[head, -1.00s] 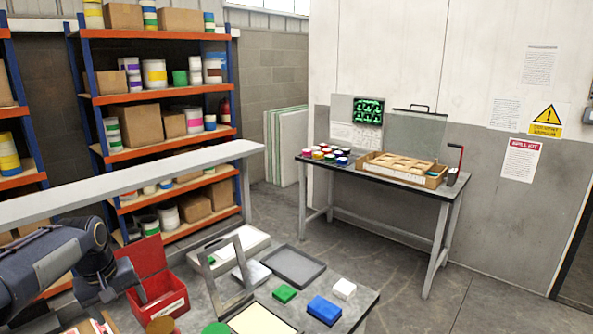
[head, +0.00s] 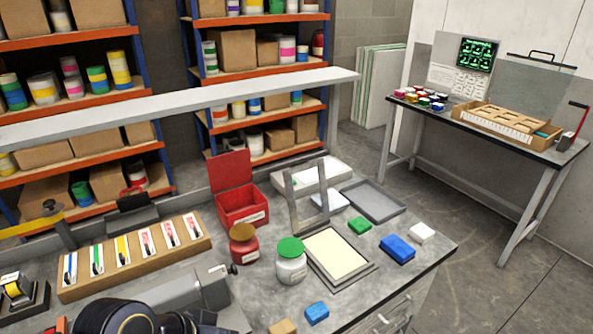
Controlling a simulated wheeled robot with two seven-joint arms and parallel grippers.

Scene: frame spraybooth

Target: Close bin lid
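The red bin (head: 243,207) stands on the grey bench in the head view, with a white label on its front. Its red lid (head: 231,169) is open and stands upright at the back of the bin. Part of my dark arm shows at the bottom left edge, well in front of the bin. No gripper fingers can be made out, so I cannot see whether either gripper is open or shut. Nothing of mine touches the bin or lid.
A brown-lidded red jar (head: 243,245) and a green-lidded jar (head: 290,262) stand in front of the bin. A grey upright frame (head: 307,195) stands to its right. A wooden rack of labelled tools (head: 135,255) lies to its left. A long pale rail (head: 180,98) crosses behind the bench.

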